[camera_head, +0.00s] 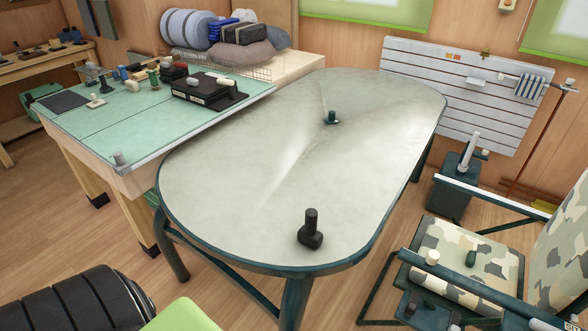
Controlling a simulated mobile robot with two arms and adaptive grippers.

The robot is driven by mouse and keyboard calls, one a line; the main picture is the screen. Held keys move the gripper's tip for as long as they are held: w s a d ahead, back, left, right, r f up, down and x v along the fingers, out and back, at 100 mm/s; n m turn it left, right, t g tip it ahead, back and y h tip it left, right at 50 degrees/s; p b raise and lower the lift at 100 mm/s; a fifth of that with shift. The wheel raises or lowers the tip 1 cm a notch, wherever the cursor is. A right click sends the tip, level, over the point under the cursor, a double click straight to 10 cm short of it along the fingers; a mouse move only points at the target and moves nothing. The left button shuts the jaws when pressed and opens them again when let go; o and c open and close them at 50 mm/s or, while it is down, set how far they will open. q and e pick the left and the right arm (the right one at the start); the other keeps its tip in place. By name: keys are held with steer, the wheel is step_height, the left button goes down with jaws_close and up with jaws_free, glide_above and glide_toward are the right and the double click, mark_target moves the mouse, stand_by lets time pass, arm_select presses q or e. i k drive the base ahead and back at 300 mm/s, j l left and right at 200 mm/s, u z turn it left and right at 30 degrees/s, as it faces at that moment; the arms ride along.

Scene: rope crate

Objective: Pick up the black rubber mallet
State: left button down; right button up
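A black object (311,230) stands near the front right edge of the grey oval table. It has an upright cylindrical part above a wider, blocky base, and it looks like the rubber mallet standing on its head. A smaller dark object (331,118) stands farther back near the middle of the table; it is too small to tell what it is. Neither of my grippers shows in the head view, and nothing touches the black object.
The oval table (235,170) is otherwise bare. A green-topped workbench (110,128) with tools adjoins it on the left. A camouflage chair (470,240) with small items stands at the right. A black ribbed object (80,300) is cut off at the bottom left.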

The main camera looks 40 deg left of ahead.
mark_target(309, 234)
steer(key=u, duration=1.1)
